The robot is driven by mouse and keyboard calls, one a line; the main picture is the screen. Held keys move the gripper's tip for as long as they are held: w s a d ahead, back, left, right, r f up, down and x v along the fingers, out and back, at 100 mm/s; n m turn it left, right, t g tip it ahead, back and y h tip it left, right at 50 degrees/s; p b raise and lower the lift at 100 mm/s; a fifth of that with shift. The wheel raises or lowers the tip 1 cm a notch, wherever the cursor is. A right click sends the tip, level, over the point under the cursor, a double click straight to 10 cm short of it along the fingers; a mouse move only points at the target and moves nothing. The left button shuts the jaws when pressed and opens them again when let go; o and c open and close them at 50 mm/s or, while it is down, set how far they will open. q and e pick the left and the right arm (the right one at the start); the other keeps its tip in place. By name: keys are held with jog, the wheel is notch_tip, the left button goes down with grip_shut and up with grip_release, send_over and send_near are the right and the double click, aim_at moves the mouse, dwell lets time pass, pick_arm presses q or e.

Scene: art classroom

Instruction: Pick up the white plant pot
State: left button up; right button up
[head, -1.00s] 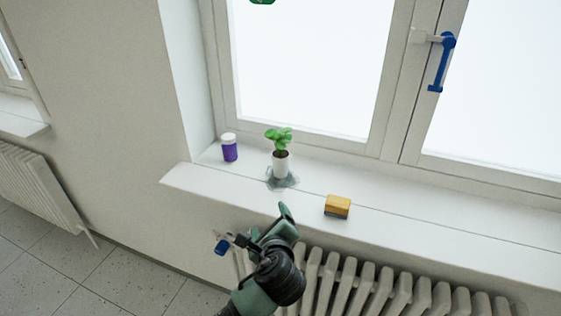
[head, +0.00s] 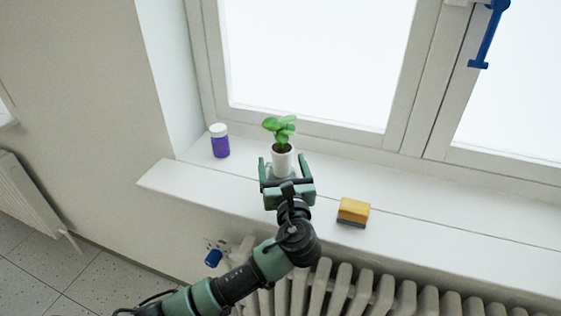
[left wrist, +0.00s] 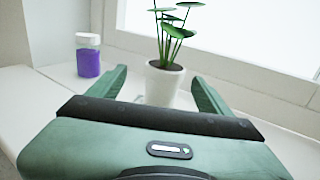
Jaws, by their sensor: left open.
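The white plant pot (head: 282,161) stands upright on the window sill, with a green leafy plant (head: 280,130) growing in it. It also shows in the left wrist view (left wrist: 164,84), just ahead of the fingers. My left gripper (head: 282,167) is open, with one finger toward each side of the pot. In the wrist view the pot appears between the two fingertips or slightly beyond them. I cannot tell whether either finger touches it. The gripper body hides the pot's front base in the head view. My right gripper is not in view.
A purple jar with a white lid (head: 219,140) stands left of the pot. A yellow sponge-like block (head: 353,212) lies to the right near the sill's front edge. The window is behind; a radiator (head: 375,290) is below. The sill (head: 450,225) is clear further right.

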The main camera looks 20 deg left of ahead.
aim_at(281, 160)
pick_arm(q)
jog(key=shift+w+a+f, duration=0.15)
jog(key=shift+w+f, duration=0.2)
jog(key=shift+f, duration=0.3)
jog(key=shift+w+a+f+b, duration=0.1)
jog(key=shift+w+a+b, duration=0.05)
jog(key=shift+w+b, duration=0.15)
jog(key=shift+r+x, duration=0.25)
jog(key=shift+x, duration=0.85)
jog(key=x, duration=0.1)
jog(key=p+x, duration=0.1)
jog(key=x, duration=0.3)
jog(key=shift+w+d, duration=0.25)
jog(key=shift+d, duration=0.05)
jog(key=c, duration=1.6)
grip_shut()
jog(key=shift+r, duration=0.15)
